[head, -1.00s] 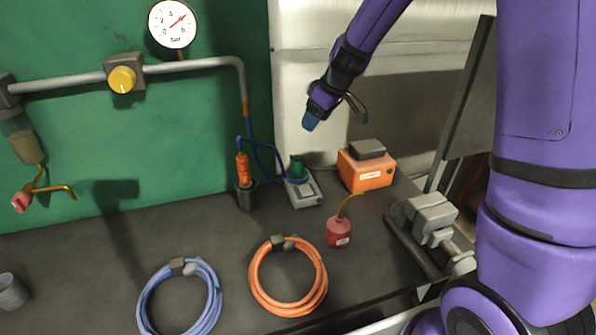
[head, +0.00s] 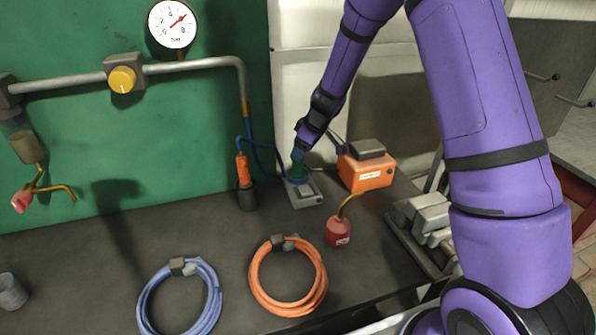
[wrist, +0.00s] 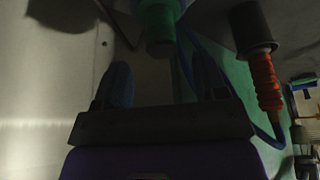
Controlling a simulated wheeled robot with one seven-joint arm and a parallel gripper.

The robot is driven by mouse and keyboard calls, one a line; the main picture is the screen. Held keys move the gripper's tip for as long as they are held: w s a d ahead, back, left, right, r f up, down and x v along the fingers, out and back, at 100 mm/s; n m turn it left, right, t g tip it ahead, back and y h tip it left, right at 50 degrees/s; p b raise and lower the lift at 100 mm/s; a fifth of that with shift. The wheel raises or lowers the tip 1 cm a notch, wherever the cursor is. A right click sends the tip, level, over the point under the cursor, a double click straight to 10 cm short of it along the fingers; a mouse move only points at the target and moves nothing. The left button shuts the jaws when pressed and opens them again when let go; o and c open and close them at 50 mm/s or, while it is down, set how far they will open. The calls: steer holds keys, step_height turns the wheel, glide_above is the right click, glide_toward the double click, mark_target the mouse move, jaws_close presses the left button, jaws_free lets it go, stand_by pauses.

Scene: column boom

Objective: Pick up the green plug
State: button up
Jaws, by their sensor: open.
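The green plug (head: 297,172) stands upright in a small grey block (head: 307,201) at the back of the bench. In the head view my gripper (head: 301,148) is right above the plug and partly covers its top. In the wrist view the green plug (wrist: 158,28) shows at the top middle, roughly in line with the gap between my two dark fingers (wrist: 160,70). The fingers are apart with nothing held between them. I cannot tell whether they touch the plug.
An orange box (head: 365,172) is close right. A green wall (head: 100,150) is behind.

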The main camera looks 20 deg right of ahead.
steer(key=x, duration=0.5)
steer(key=shift+s, duration=0.1)
steer(key=c, duration=1.1)
steer(key=shift+r, duration=0.5)
steer(key=v, duration=0.2)
steer(key=shift+s+a+r, duration=0.1)
steer(key=shift+s+r, duration=0.15)
steer(key=shift+r, duration=0.15)
steer(key=shift+s+d+r, duration=0.25)
steer(key=shift+s+d, duration=0.45)
steer(key=shift+s, duration=1.65)
steer(key=shift+s+d+r, duration=0.25)
steer(key=shift+s+d, duration=0.4)
steer(key=shift+s, duration=1.75)
steer(key=shift+s+d+r, duration=0.3)
steer(key=shift+s+d, duration=0.4)
steer(key=shift+s, duration=1.65)
